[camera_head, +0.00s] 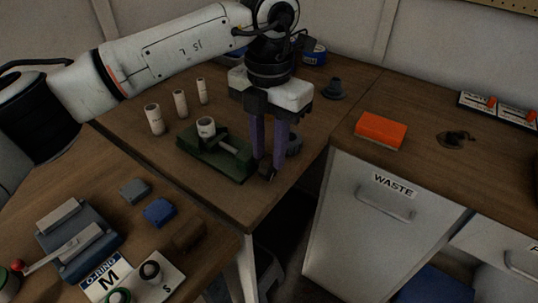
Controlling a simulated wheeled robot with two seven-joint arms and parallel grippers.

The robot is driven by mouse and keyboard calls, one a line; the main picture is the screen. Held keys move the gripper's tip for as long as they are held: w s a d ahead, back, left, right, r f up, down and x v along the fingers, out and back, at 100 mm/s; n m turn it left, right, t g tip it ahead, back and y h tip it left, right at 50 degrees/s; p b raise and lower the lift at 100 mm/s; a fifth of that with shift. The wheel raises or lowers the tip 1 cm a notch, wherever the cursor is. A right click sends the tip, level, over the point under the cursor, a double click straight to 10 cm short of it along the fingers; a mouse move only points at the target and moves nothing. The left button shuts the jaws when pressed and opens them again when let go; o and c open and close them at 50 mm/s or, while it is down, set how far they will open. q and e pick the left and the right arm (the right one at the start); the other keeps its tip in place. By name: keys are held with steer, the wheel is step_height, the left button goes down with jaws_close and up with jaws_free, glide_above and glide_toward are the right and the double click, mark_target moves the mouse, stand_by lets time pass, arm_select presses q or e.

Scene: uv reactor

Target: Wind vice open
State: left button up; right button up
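A green vice (203,153) sits near the front edge of the wooden bench. A white hollow cylinder (206,128) stands upright at its jaws, and a pale bar runs along its right part. My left gripper (267,168) points down just beyond the vice's right end. Its two purple fingers are apart higher up, with dark tips low beside the vice. The vice's handle is not clear, and I cannot tell whether the tips hold it. My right gripper is out of view.
Several white cylinders (180,104) stand behind the vice. A dark round part (293,145) lies right of the gripper, and a grey funnel-like part (333,89) stands behind. An orange box (381,131) lies above the WASTE drawer (371,205). Blue blocks and O-ring cards lie at front left.

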arm_select(q)
step_height(320, 180, down, 2)
steer(key=shift+f, duration=0.4)
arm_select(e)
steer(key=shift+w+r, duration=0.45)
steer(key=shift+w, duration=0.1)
